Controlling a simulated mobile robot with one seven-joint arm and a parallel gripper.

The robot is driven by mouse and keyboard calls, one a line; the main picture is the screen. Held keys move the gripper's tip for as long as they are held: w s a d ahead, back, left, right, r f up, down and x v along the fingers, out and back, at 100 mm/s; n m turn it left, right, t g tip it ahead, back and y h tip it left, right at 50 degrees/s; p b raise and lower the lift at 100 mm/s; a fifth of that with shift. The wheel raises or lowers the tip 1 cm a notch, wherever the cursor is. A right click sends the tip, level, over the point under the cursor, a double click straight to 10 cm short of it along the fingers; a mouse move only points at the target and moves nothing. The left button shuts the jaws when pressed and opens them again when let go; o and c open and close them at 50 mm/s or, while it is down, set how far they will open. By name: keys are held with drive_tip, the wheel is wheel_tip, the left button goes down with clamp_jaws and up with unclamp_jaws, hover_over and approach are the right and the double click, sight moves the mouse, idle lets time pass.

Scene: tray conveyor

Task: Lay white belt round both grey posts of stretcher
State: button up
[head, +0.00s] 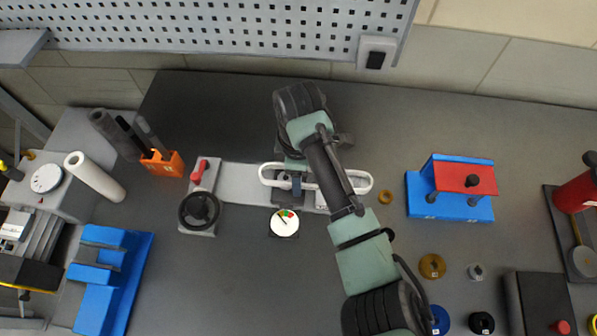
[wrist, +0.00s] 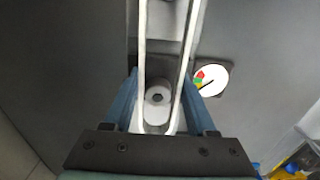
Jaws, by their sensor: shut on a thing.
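In the wrist view the belt (wrist: 141,45) runs as two strands between the blue fingers of my gripper (wrist: 160,88). A round grey post (wrist: 157,97) with a dark centre shows inside the loop, near its closed end. I cannot tell whether the belt is down on the post or above it. The right part of the stretcher is partly hidden by my arm, and the other post is not clear.
A dial gauge (head: 285,223) stands just in front of the stretcher. A black knob (head: 199,209) and red lever (head: 200,171) are at its left. An orange holder (head: 162,163) is further left. A blue-and-red fixture (head: 450,206) and a brass ring (head: 385,197) lie to the right.

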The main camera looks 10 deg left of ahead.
drive_tip(key=shift+f+b, duration=0.4)
drive_tip(key=shift+f, duration=0.15)
drive_tip(key=o, duration=1.5)
drive_tip(key=shift+c, duration=0.2)
wheel_tip(320, 180, up, 13)
drive_tip(key=shift+p, duration=0.3)
drive_tip(key=shift+f, duration=0.1)
